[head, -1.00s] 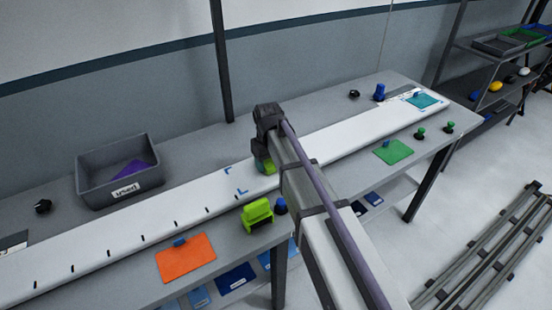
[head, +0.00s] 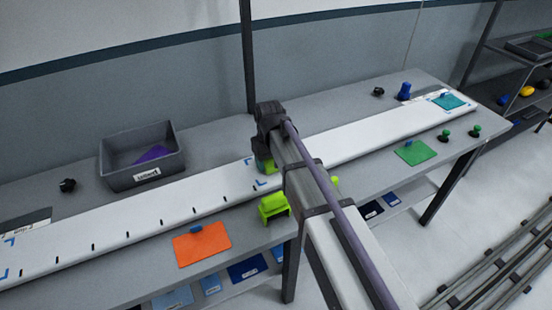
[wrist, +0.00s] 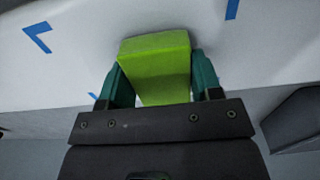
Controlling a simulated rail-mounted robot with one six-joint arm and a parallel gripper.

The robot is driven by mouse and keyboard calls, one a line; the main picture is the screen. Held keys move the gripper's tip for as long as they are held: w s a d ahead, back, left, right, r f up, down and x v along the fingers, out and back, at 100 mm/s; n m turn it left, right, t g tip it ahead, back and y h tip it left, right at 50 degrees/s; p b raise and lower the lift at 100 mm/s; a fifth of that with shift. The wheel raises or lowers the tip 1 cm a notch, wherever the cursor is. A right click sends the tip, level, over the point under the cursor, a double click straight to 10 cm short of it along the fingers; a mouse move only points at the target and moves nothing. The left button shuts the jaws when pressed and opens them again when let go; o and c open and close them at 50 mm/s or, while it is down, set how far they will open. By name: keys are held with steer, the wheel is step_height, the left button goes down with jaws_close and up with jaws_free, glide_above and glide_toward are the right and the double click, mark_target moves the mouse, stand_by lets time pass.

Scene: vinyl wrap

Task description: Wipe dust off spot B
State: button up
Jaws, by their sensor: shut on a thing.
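My gripper (head: 265,158) is over the long white panel (head: 340,148), mostly hidden behind my own arm in the head view. In the wrist view my gripper (wrist: 152,85) is shut on a lime-green block (wrist: 158,62), its two green fingers on either side. A bit of the block also shows under the gripper in the head view (head: 263,163). Blue corner marks (wrist: 38,37) lie on the white surface around the block; they show beside the gripper in the head view (head: 262,183). I cannot tell whether the block touches the panel. No dust or letter B is readable.
A grey bin (head: 142,160) with a purple cloth stands behind the panel. In front are an orange cloth (head: 202,243), a lime-green holder (head: 274,207) and a green cloth (head: 416,151). A teal cloth (head: 450,101) lies at the panel's far right end.

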steer(key=shift+s+a, duration=0.4)
steer(key=shift+a, duration=0.4)
steer(key=shift+r, duration=0.1)
step_height(320, 180, up, 6)
steer(key=p, duration=0.6)
step_height(320, 180, up, 3)
steer(key=p, duration=0.3)
steer(key=shift+r, duration=0.15)
steer(key=shift+f, duration=0.25)
